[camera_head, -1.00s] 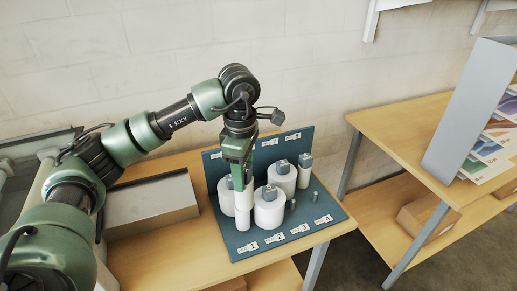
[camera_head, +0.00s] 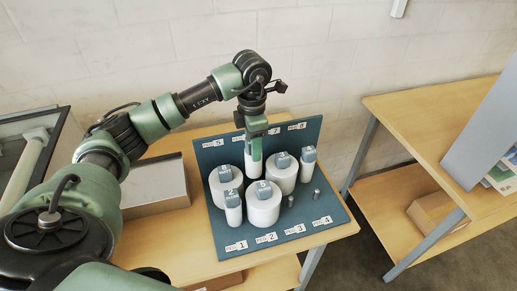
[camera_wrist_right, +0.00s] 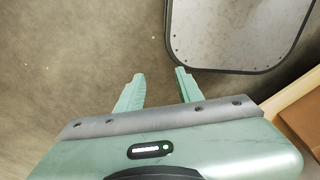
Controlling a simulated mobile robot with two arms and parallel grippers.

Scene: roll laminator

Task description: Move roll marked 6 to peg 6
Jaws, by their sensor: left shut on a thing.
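The label between 5 and 7 is hidden behind my gripper. My right gripper (camera_wrist_right: 159,74) is open and empty in the right wrist view, above the floor.
A slim roll (camera_head: 233,212) stands at label 1, a wide roll (camera_head: 262,208) at label 2 and a slim roll (camera_head: 306,168) at the back right. The pegs at labels 3 (camera_head: 291,201) and 4 (camera_head: 317,194) are bare. A grey box (camera_head: 155,190) is left of the board.

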